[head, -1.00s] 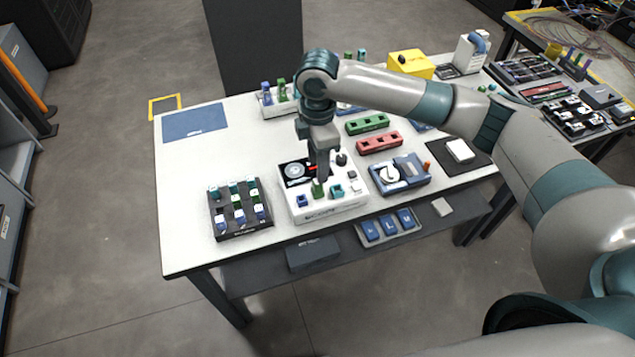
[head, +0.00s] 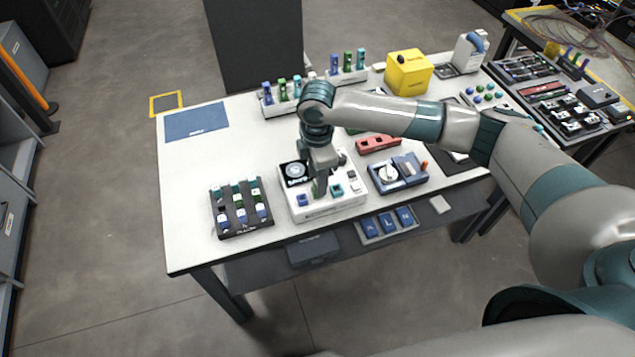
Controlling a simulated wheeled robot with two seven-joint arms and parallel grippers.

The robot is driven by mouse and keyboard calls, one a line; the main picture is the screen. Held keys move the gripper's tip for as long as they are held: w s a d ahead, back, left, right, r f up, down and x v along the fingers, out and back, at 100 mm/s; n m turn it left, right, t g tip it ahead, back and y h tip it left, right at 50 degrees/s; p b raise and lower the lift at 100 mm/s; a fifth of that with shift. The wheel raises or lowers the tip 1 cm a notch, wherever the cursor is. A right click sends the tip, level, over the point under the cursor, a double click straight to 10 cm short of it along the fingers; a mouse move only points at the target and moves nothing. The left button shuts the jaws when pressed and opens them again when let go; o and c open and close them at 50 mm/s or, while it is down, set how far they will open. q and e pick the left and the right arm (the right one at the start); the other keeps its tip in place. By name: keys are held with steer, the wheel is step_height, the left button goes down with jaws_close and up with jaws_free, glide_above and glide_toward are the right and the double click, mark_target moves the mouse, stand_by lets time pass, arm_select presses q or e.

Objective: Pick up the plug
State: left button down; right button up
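My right gripper (head: 318,188) points down over the front of a white device (head: 322,211) on the table. Its fingertips are at a small green plug (head: 314,189) on the device's top, which they partly hide. I cannot tell whether the fingers touch the plug or are closed on it. A blue plug (head: 303,200) stands to the left of the green one, and a teal plug (head: 337,190) stands to the right. My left gripper is not in view.
A black tray (head: 245,233) with several coloured plugs lies left of the device. A blue-grey unit (head: 405,187) and a red block (head: 372,145) lie to the right. Racks with upright plugs and a yellow box (head: 409,73) stand behind.

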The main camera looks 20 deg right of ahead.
steer(key=shift+c, duration=0.6)
jaws_close()
steer(key=shift+r+b, duration=0.5)
steer(key=shift+r, duration=0.35)
steer(key=shift+d+r+b, duration=0.2)
steer(key=shift+r+b, duration=0.4)
steer(key=shift+r, duration=0.6)
steer(key=s+d+r+b, duration=0.1)
steer(key=s+d+r, duration=0.1)
steer(key=d, duration=0.3)
steer(key=s+d+r+b, duration=0.2)
steer(key=d+r, duration=0.3)
steer(key=shift+s+d, duration=0.15)
steer(key=shift+s, duration=0.2)
